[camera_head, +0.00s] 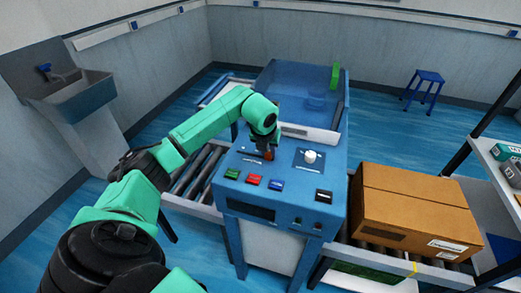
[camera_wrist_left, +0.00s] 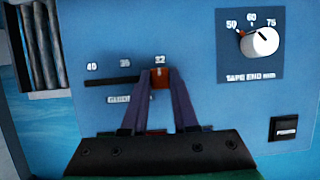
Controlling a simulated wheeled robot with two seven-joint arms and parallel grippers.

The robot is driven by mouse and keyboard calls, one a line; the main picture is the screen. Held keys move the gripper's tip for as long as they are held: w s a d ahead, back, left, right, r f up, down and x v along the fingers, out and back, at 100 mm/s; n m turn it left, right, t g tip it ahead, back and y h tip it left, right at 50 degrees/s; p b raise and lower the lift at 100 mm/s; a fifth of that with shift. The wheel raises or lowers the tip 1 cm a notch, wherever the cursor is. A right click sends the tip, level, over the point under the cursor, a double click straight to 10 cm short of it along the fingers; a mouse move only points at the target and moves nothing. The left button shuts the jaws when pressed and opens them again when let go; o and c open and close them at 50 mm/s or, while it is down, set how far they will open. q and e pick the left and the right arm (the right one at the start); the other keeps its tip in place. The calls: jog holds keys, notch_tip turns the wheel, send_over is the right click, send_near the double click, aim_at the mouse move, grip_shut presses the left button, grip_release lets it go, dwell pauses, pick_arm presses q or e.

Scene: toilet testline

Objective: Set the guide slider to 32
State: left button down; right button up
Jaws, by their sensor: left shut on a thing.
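The guide slider (camera_wrist_left: 159,78) is a red-brown knob on a dark slot in the blue panel (camera_wrist_left: 190,110) of the machine. The slot's scale reads 40, 36 and 32 from left to right in the left wrist view. The knob stands at the slot's right end, just under the 32 mark (camera_wrist_left: 159,59). My left gripper (camera_wrist_left: 160,84) is shut on the knob, one finger on each side. In the head view my left gripper (camera_head: 267,148) reaches down onto the panel, and the knob (camera_head: 269,155) is partly hidden. My right gripper is not in view.
A white tape-end dial (camera_wrist_left: 262,41) sits to the right of the slider. Several coloured buttons, including a red one (camera_head: 254,180), line the panel's front. A cardboard box (camera_head: 412,212) stands on rollers at the right. A clear blue cover (camera_head: 290,92) rises behind the panel.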

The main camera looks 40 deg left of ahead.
pick_arm(q)
jog(key=shift+w+d, duration=0.1)
jog(key=shift+d, duration=0.2)
jog(key=c, duration=0.7)
grip_release()
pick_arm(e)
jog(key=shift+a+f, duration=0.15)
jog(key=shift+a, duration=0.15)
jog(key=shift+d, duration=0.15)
pick_arm(q)
jog(key=shift+r, duration=0.25)
jog(key=b+v, duration=0.3)
jog(key=v, duration=1.1)
jog(key=shift+d, duration=0.15)
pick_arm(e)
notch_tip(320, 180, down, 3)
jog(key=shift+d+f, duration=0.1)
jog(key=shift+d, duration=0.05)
